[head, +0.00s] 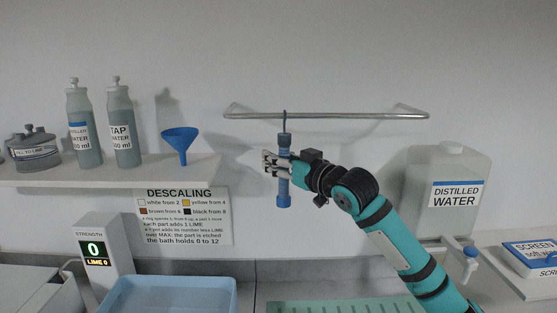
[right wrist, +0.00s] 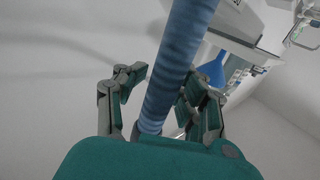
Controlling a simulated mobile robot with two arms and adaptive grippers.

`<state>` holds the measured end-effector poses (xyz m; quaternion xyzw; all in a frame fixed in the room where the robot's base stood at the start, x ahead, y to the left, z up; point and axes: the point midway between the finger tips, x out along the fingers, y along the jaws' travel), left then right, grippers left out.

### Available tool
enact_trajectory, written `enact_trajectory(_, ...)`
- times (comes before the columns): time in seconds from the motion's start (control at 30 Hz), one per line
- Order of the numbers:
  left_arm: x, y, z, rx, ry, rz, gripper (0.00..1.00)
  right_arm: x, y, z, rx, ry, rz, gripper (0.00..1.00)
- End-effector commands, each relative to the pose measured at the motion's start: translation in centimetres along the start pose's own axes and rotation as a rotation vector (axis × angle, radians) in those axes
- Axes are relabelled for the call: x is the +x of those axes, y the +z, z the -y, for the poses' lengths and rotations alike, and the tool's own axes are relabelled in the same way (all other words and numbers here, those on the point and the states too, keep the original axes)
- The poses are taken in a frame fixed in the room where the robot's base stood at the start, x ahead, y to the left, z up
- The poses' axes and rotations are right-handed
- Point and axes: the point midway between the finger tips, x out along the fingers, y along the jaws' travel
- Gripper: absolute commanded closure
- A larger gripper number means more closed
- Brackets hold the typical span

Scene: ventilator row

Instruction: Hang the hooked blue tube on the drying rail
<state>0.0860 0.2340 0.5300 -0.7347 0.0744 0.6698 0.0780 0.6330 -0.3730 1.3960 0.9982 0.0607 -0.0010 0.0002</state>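The hooked blue tube (head: 284,185) is upright below the drying rail (head: 340,116), near the rail's left half. Its dark hook reaches up to the rail and its top shows just above the bar; it looks hooked over it. My right gripper (head: 271,164) is at the tube's upper middle, its fingers on either side. In the right wrist view the tube (right wrist: 178,70) runs between the fingers (right wrist: 165,90), with a gap beside the left finger, so the gripper looks open around it. My left gripper is not in view.
A shelf (head: 110,172) at left holds bottles (head: 122,130) and a blue funnel (head: 180,143). A distilled water container (head: 455,190) stands at right. Below are a blue basin (head: 170,297), a strength display (head: 100,250) and a green ribbed mat (head: 345,305). The wall around the rail is clear.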

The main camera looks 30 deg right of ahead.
Motion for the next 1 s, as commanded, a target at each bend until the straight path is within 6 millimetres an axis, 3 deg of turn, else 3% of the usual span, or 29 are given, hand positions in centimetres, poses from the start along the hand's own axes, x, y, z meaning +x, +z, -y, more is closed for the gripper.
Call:
enact_trajectory(0.23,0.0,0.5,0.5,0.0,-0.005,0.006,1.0,-0.1,0.1,0.0,0.0,0.0,0.001,0.64)
enact_trajectory(0.37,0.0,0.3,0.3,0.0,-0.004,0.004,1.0,-1.1,0.1,-0.1,0.0,0.001,0.001,0.64)
enact_trajectory(0.8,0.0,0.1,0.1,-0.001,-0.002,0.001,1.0,-8.8,0.2,0.0,-0.001,0.001,0.005,0.64)
enact_trajectory(1.0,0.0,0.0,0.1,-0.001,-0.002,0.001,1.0,-11.1,0.1,0.0,0.002,-0.001,0.001,0.64)
